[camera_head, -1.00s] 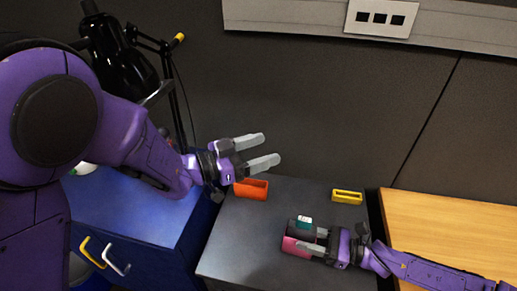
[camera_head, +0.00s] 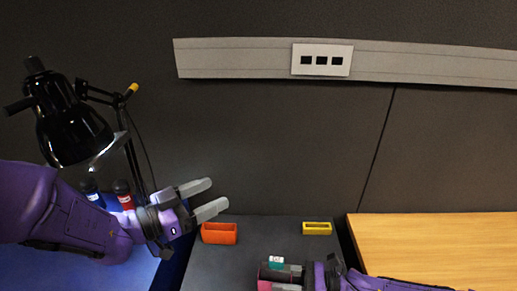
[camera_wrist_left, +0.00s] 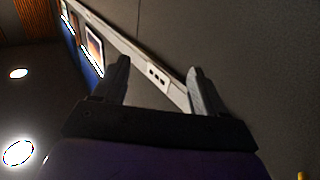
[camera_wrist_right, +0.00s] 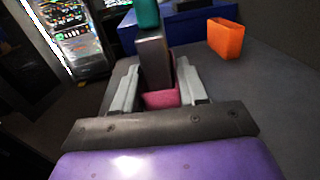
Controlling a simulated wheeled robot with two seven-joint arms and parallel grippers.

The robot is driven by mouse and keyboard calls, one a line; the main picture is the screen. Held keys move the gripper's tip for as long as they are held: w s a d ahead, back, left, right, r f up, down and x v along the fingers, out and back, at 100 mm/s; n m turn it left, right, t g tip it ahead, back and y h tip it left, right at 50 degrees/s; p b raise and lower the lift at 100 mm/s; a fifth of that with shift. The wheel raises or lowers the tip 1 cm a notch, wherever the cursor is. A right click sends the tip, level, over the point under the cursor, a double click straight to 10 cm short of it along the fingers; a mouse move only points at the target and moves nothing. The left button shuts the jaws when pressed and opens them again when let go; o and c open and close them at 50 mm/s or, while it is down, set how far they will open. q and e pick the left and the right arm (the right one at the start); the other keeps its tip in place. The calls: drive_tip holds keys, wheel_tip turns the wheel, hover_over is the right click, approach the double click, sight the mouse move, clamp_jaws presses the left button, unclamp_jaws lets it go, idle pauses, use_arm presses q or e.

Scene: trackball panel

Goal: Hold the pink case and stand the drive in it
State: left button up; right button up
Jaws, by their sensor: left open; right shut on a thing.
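The pink case (camera_head: 265,286) is low in the head view, partly cut off by the bottom edge. My right gripper (camera_head: 298,278) is shut on it. In the right wrist view the pink case (camera_wrist_right: 162,98) lies between the two fingers. The drive, with a grey body (camera_wrist_right: 155,62) and a teal end (camera_wrist_right: 147,14), rises upright there with its lower end at the case; how deep it sits is hidden. Its teal end also shows in the head view (camera_head: 276,262). My left gripper (camera_head: 220,191) is open and empty, raised at the left; its fingers face the wall in the left wrist view.
An orange case (camera_head: 219,234) and a yellow case (camera_head: 317,228) stand on the dark table (camera_head: 265,236). A black lamp (camera_head: 72,130) and a red-bodied item (camera_head: 125,200) are at the left, by my left arm. A wooden surface (camera_head: 430,240) lies right.

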use_arm(q)
drive_tip(key=s+a, duration=0.1)
drive_tip(key=s+a+r, duration=0.1)
drive_tip(key=s+a, duration=0.1)
drive_tip(key=shift+a+r, duration=0.35)
drive_tip(key=shift+r, duration=0.05)
drive_tip(key=shift+w, duration=0.1)
use_arm(e)
drive_tip(key=o, duration=1.1)
drive_tip(key=shift+o, duration=0.2)
drive_tip(key=d, duration=0.4)
drive_tip(key=s+d, duration=0.1)
drive_tip(key=d, duration=0.7)
drive_tip(key=shift+s, duration=0.3)
drive_tip(key=o, duration=0.3)
